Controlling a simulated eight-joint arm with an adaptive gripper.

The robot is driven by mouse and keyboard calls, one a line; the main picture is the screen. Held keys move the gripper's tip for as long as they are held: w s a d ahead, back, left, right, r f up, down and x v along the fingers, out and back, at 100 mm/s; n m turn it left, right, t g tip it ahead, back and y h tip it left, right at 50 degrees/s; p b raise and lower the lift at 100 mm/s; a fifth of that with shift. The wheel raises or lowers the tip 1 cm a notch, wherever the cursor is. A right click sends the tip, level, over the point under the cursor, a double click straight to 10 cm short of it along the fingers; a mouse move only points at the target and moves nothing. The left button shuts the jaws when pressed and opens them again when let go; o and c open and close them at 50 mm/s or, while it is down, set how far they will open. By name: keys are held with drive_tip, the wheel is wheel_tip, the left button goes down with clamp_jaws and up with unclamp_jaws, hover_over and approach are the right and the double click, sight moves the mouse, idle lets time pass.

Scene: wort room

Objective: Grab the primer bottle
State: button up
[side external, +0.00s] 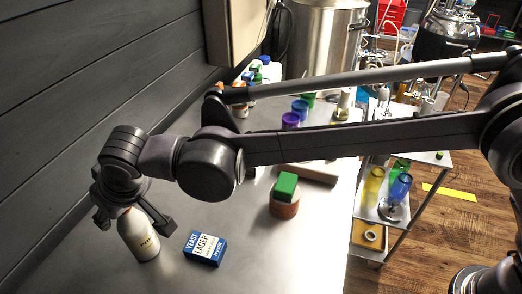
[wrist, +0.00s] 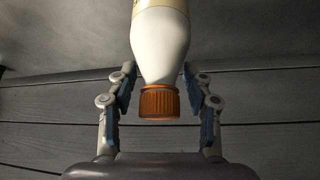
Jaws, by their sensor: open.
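The primer bottle (side external: 139,240) is white with a small label whose print I cannot read clearly. It stands on the steel bench at the lower left in the side view. In the wrist view the bottle (wrist: 160,45) shows its white shoulder and a ribbed orange cap (wrist: 159,102). My gripper (side external: 134,221) is open above and around the bottle's top, one finger on each side. In the wrist view the fingers of my gripper (wrist: 159,75) flank the neck and shoulder, with a visible gap beside the cap. The bottle's cap is mostly hidden in the side view.
A blue yeast box (side external: 205,248) lies just right of the bottle. A reddish-brown pot (side external: 284,208) with a green block (side external: 286,186) stands farther right. Purple (side external: 290,120) and blue cups stand behind my arm. A dark plank wall (side external: 80,80) borders the bench's left.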

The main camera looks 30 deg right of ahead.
drive_tip(key=shift+w+f, duration=0.1)
drive_tip(key=shift+f, duration=0.1)
clamp_jaws()
drive_tip(key=shift+r, duration=0.15)
